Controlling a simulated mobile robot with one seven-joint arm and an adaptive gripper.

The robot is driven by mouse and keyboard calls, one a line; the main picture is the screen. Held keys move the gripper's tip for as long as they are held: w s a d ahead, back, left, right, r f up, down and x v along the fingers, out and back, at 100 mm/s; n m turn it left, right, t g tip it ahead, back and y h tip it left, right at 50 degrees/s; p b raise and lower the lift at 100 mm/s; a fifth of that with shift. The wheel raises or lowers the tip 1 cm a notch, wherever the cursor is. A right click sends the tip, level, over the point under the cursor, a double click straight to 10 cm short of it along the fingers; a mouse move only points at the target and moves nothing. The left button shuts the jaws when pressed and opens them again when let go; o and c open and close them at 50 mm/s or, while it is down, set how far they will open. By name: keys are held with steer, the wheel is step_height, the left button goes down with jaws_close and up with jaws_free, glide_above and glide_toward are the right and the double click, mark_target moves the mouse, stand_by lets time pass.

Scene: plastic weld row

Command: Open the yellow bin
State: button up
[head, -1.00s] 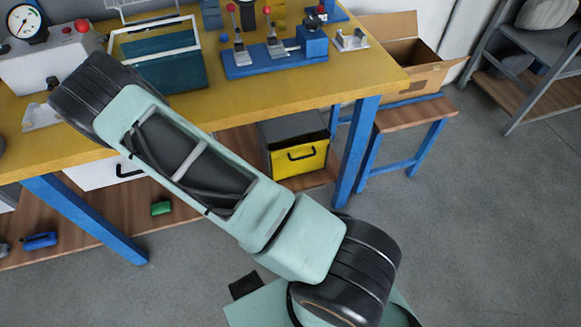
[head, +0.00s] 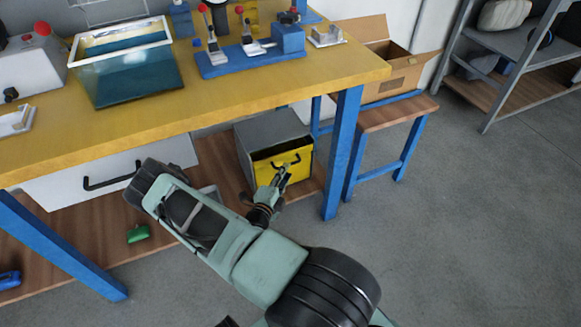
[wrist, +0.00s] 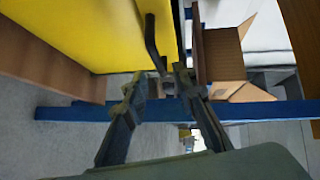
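The yellow bin is a grey box with a yellow front (head: 265,172) and a dark handle (head: 277,163), standing on the wooden shelf under the workbench. It looks closed. In the wrist view the yellow front (wrist: 90,35) fills the upper left, with the dark handle (wrist: 152,40) on it. My gripper (head: 286,171) is at the bin's front, close to the handle. In the wrist view my gripper (wrist: 158,82) has its fingers apart with nothing held, and the handle's lower end shows just beyond the gap between the tips. I cannot tell whether they touch it.
The yellow-topped workbench (head: 235,98) overhangs the bin, with a blue leg (head: 343,150) to the right. A white drawer (head: 75,189) hangs at the left. A green item (head: 138,233) lies on the lower shelf. A stool (head: 404,112) holds an open cardboard box (head: 392,85). Floor at right is clear.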

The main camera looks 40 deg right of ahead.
mark_target(279, 161)
steer(key=b+x, duration=0.1)
steer(key=x, duration=0.5)
steer(key=shift+c, duration=0.4)
jaws_close()
